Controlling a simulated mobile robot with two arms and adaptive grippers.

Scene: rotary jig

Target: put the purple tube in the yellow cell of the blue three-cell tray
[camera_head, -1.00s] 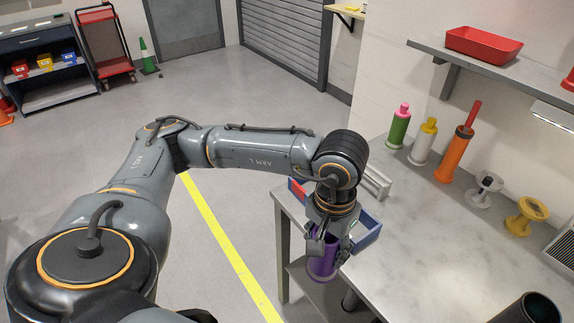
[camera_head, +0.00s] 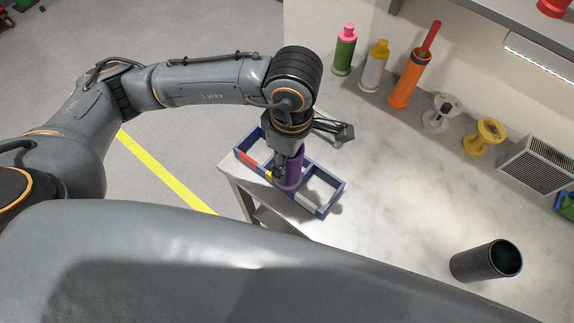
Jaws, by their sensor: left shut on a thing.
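The blue three-cell tray (camera_head: 317,209) lies at the left corner of the table. Its left cell shows a red patch (camera_head: 247,158), its middle one a bit of yellow (camera_head: 268,176), and its right one a pale patch. The purple tube (camera_head: 295,170) stands roughly upright at the middle cell. My left gripper (camera_head: 283,168) points down and is shut on the tube. The tube's lower end is partly hidden, so I cannot tell whether it rests on the cell floor. My right gripper is out of view.
A dark open cylinder (camera_head: 486,262) lies or leans at the right front. Along the wall stand a green bottle with a pink top (camera_head: 345,52), a white one with a yellow top (camera_head: 375,68), an orange tube (camera_head: 408,80) and two spools. The middle of the table is clear.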

